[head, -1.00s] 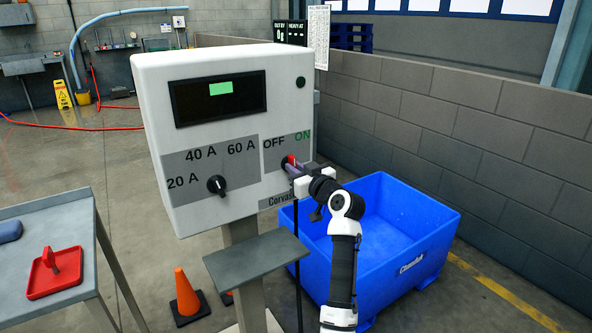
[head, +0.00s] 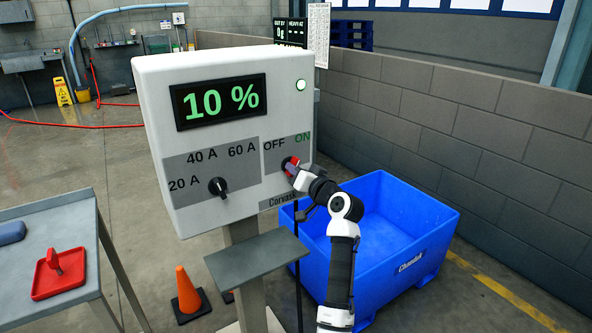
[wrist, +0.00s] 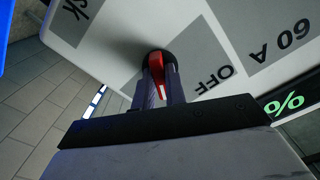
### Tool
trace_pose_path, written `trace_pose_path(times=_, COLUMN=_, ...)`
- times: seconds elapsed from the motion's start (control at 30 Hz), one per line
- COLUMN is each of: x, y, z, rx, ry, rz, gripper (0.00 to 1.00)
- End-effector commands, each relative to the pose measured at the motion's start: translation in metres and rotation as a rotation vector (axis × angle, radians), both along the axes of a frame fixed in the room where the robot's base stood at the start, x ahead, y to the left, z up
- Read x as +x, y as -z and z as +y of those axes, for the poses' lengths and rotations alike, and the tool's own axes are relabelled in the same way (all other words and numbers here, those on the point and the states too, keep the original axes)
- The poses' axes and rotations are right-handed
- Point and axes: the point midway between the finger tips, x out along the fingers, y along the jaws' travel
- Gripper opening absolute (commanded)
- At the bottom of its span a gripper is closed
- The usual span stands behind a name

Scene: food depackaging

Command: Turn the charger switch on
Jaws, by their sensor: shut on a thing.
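The charger (head: 240,75) is a white box on a post. Its display (head: 218,101) reads "10 %" in green, and the round lamp (head: 300,85) at its upper right is lit. The red charger switch (head: 288,162) sits below the OFF and ON labels, partly hidden by my gripper (head: 293,168). In the wrist view, the red switch (wrist: 157,72) lies between the two fingers of my gripper (wrist: 160,85), which are shut on it. The OFF label (wrist: 213,79) is beside it there. In the head view the switch's exact angle is hard to tell.
A black dial (head: 217,187) with ampere marks is left of the switch. A grey shelf (head: 257,257) juts out below the box. A blue bin (head: 425,225) stands behind my arm. A grey table (head: 85,225) with a red tool is at left, near an orange cone (head: 187,290).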

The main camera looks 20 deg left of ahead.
Motion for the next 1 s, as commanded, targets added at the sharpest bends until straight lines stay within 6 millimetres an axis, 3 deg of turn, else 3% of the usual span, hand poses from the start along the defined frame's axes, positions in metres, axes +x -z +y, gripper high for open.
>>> trace_pose_path(times=0.37, x=0.000, y=0.002, z=0.000, rx=0.004, ry=-0.002, rz=0.009, gripper=0.00)
trace_pose_path(times=0.4, x=0.000, y=0.002, z=0.000, rx=0.004, ry=-0.002, rz=0.009, gripper=0.14)
trace_pose_path(times=0.57, x=0.000, y=0.001, z=0.000, rx=0.004, ry=-0.001, rz=0.007, gripper=0.35)
trace_pose_path(times=0.87, x=-0.001, y=0.001, z=-0.001, rx=0.004, ry=0.000, rz=0.005, gripper=0.35)
trace_pose_path(times=1.0, x=-0.008, y=0.002, z=-0.012, rx=0.005, ry=0.002, rz=0.004, gripper=0.35)
